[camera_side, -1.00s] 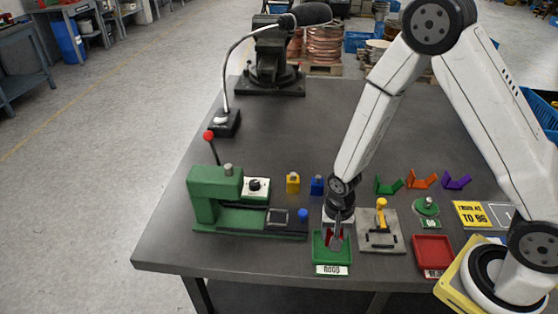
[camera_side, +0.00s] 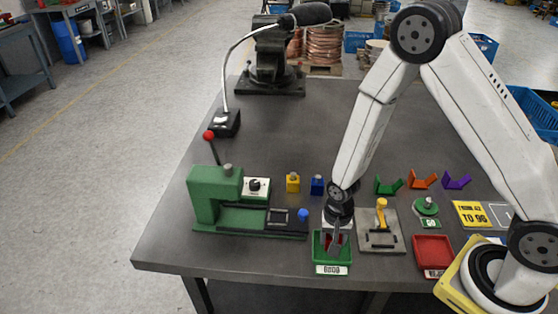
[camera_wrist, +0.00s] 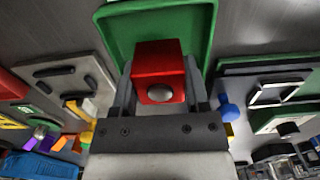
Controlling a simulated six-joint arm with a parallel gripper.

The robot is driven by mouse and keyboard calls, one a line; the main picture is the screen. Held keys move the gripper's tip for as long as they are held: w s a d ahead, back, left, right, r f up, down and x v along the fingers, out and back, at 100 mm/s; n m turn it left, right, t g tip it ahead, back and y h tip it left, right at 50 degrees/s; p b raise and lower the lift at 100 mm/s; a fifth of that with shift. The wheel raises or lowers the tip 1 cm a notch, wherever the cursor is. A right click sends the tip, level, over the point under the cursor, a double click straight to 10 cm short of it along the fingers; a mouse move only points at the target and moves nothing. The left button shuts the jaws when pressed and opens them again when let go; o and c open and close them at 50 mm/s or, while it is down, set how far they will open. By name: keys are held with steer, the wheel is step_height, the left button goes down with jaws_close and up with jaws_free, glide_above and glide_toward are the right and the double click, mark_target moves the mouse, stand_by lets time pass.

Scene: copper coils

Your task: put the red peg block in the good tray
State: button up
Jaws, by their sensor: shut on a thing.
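The red peg block (camera_wrist: 158,62) is a red cube with a round silver peg, seen between my fingers in the wrist view. My gripper (camera_side: 333,246) is shut on it and points down into the green tray. The good tray is the green tray (camera_side: 318,258) with a white label at the table's front edge; it also shows in the wrist view (camera_wrist: 115,22). In the side view my fingers mostly hide the block, with a little red showing. The block is at or just over the tray floor; I cannot tell whether it touches.
A red tray (camera_side: 433,250) stands to the right. A grey plate with a yellow handle (camera_side: 381,218) is close beside my gripper. A green press (camera_side: 215,198) stands left. Yellow (camera_side: 293,183) and blue (camera_side: 317,185) peg blocks stand behind. The table's back middle is clear.

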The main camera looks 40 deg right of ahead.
steer(key=shift+f, duration=0.5)
steer(key=o, duration=1.3)
steer(key=shift+c, duration=0.2)
steer(key=shift+r, duration=0.15)
steer(key=shift+r, duration=3.35)
